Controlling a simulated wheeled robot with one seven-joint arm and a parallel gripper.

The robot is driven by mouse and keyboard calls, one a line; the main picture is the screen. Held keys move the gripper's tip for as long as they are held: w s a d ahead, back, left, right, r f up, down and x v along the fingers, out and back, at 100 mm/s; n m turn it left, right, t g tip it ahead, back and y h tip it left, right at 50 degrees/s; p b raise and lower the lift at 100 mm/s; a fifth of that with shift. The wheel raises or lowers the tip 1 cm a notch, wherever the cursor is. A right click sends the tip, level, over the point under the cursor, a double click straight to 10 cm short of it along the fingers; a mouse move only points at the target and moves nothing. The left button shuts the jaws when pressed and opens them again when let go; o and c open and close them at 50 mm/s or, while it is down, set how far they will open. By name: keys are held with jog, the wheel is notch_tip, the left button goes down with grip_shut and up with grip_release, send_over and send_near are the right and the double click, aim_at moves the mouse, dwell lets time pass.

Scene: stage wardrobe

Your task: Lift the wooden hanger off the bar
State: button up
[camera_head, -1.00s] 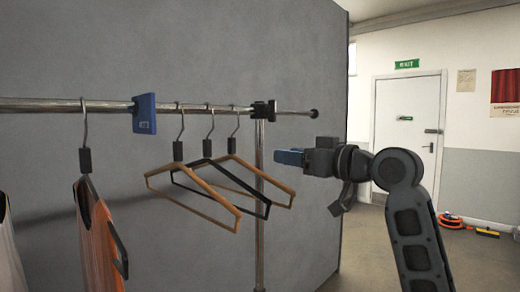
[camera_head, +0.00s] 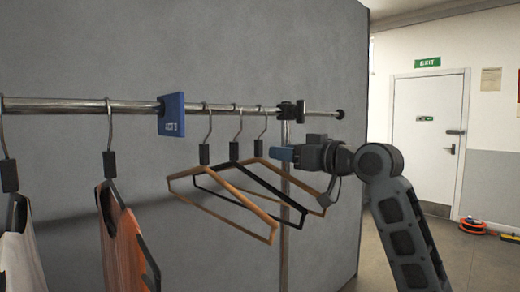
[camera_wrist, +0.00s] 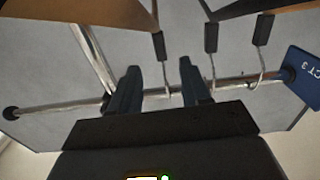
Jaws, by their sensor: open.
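Two wooden hangers and a black hanger (camera_head: 250,192) hang by metal hooks from the chrome bar (camera_head: 350,113). The near wooden hanger (camera_head: 222,207) is left of the black one; the far wooden hanger (camera_head: 284,177) is right of it, closest to my gripper. My gripper (camera_head: 276,153) is open and empty, its blue fingers close beside the far hanger's neck in the head view. In the wrist view my gripper (camera_wrist: 158,78) points at the bar (camera_wrist: 55,107). The far hanger's hook (camera_wrist: 166,78) shows between the fingers; whether it is inside the jaws I cannot tell.
A blue ACT 3 sign (camera_head: 171,114) sits on the bar left of the hangers. An orange garment (camera_head: 122,245) and a pale one (camera_head: 20,255) hang further left. A black clamp (camera_head: 290,110) joins the bar to an upright post. A grey panel stands behind.

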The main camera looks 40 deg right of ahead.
aim_at(260, 136)
jog(key=shift+w+a, duration=0.15)
jog(key=shift+w, duration=4.55)
grip_shut()
jog(key=shift+r+p, duration=0.2)
jog(key=shift+p, duration=0.15)
jog(key=shift+r+p, duration=1.05)
jog(key=shift+r, duration=0.45)
jog(key=shift+s, duration=0.1)
jog(key=shift+s, duration=3.9)
